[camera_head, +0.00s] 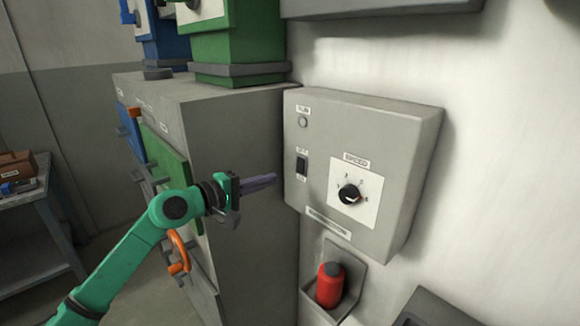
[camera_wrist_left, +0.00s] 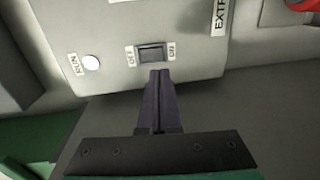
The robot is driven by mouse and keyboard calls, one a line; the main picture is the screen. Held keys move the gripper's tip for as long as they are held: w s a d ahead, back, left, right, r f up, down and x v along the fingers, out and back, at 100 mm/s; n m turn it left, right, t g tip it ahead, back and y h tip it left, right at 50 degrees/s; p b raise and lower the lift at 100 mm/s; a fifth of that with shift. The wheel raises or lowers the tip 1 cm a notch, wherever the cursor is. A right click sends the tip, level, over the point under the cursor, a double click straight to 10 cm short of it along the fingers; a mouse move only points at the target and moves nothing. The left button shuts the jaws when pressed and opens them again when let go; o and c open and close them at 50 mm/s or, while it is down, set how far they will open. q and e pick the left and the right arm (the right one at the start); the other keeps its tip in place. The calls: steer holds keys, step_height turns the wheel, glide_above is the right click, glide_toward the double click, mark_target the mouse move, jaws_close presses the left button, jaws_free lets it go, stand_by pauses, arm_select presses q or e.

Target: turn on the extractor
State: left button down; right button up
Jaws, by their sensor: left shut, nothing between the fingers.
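The extractor control box (camera_head: 385,130) is a grey panel on the white wall. It has a small RUN lamp (camera_head: 303,122), a dark rocker switch (camera_head: 302,166) marked OFF and ON, and a SPEED dial (camera_head: 349,194). The left wrist view also shows the rocker switch (camera_wrist_left: 151,53) and the pale, whitish RUN lamp (camera_wrist_left: 91,62). My left gripper (camera_head: 273,179) is shut and empty, its tips just left of the box in the head view. In the left wrist view its fingertips (camera_wrist_left: 158,75) lie just below the switch; contact cannot be told. My right gripper is not in view.
A grey cabinet (camera_head: 250,150) with green and blue fronts stands left of the box. A red cylinder (camera_head: 330,285) sits in a wall holder below the box. An orange handle (camera_head: 178,252) sits near my left arm. A workbench (camera_head: 38,205) stands far left.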

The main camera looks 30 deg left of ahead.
mark_target(299, 171)
arm_select(q)
steer(key=p+x, duration=0.1)
steer(key=x, duration=0.1)
steer(key=p+x, duration=0.1)
steer(key=x, duration=0.1)
steer(key=p+x, duration=0.1)
steer(key=x, duration=0.1)
steer(key=shift+w+d+r, duration=0.1)
steer(key=shift+w+r, duration=0.2)
steer(key=shift+w, duration=0.1)
steer(key=shift+w+d+f+p, duration=0.25)
steer(key=shift+w+f+p, duration=0.1)
steer(key=shift+w, duration=0.1)
